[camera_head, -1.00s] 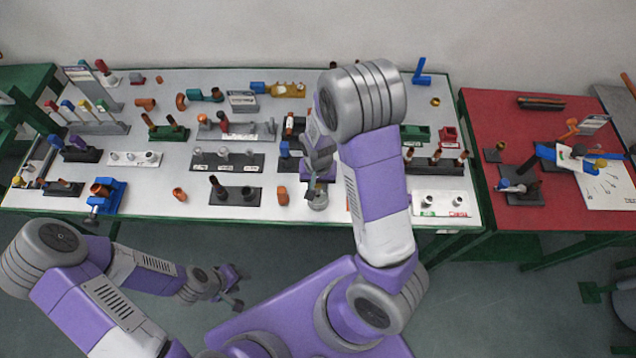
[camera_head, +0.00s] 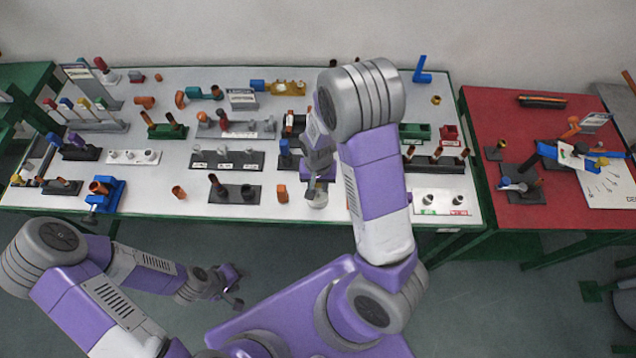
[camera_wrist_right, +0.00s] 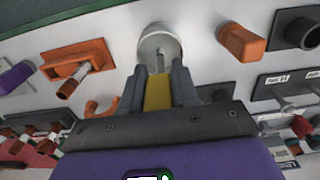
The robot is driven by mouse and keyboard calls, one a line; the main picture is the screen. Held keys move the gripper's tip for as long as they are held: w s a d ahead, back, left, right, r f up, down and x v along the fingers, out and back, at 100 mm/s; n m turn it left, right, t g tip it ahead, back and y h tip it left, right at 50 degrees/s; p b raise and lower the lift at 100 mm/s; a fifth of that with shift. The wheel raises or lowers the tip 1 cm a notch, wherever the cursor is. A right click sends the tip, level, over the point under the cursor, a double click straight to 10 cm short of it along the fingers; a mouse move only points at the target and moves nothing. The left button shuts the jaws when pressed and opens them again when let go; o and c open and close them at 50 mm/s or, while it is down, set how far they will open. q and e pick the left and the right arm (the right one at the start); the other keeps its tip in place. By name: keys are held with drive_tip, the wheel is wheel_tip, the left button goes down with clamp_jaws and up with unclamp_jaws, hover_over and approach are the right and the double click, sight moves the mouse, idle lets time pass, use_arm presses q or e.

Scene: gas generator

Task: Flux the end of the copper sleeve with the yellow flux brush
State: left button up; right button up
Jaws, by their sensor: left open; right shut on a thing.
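My right gripper (camera_head: 318,188) is low over the front middle of the white table. In the right wrist view its fingers (camera_wrist_right: 157,78) are shut on a yellow piece (camera_wrist_right: 157,94), which looks like the flux brush's handle. Its far end reaches a round pale pot (camera_wrist_right: 160,44); whether the bristles are inside cannot be told. The pot (camera_head: 317,202) is partly hidden under the gripper in the head view. A copper sleeve (camera_head: 98,187) appears to stand in a blue vise (camera_head: 106,197) at the front left. My left gripper (camera_head: 234,290) is open and empty, in front of the table.
Orange-copper fittings lie loose nearby, one (camera_head: 179,192) to the left and one (camera_head: 282,194) just left of the gripper. A dark holder (camera_head: 236,193) and a white holder (camera_head: 440,203) stand either side. A red table (camera_head: 520,140) adjoins at right.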

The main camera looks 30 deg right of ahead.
wheel_tip(320, 180, up, 6)
drive_tip(key=p, duration=0.5)
drive_tip(key=shift+f, duration=0.2)
